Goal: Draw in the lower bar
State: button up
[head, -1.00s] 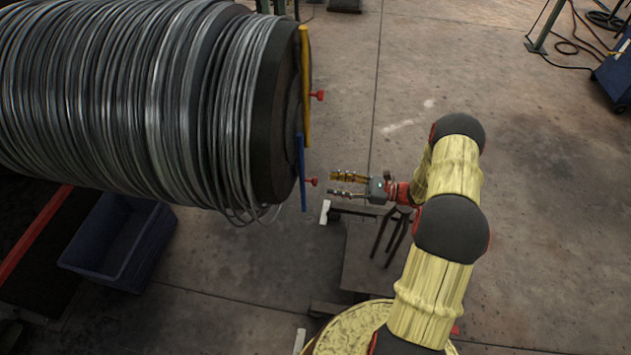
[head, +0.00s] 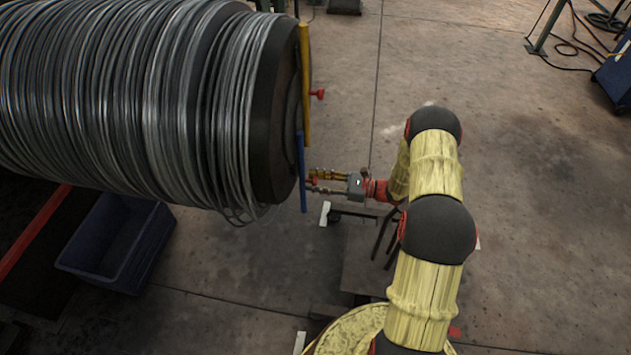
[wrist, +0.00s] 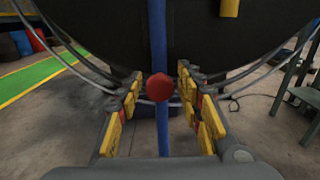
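The blue bar (head: 301,170) is the lower of two bars on the drum's end face. Its red knob (wrist: 160,87) faces me in the wrist view, in front of the upright blue bar (wrist: 159,35). My gripper (head: 313,180) is open at the knob, with its fingers pointing at the drum. In the wrist view my gripper (wrist: 160,83) has one finger on each side of the knob, with gaps showing between. The yellow bar (head: 305,80) is higher up, with its own red knob (head: 318,94); its end (wrist: 230,8) shows at the wrist view's top.
The large drum (head: 275,130) is wound with grey wire (head: 120,90); loose strands hang under its near end. A blue crate (head: 115,245) stands on the floor at lower left. A dark stand (head: 365,260) is below my gripper. Open floor lies to the right.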

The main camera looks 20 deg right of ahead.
grip_shut()
dwell(0.6)
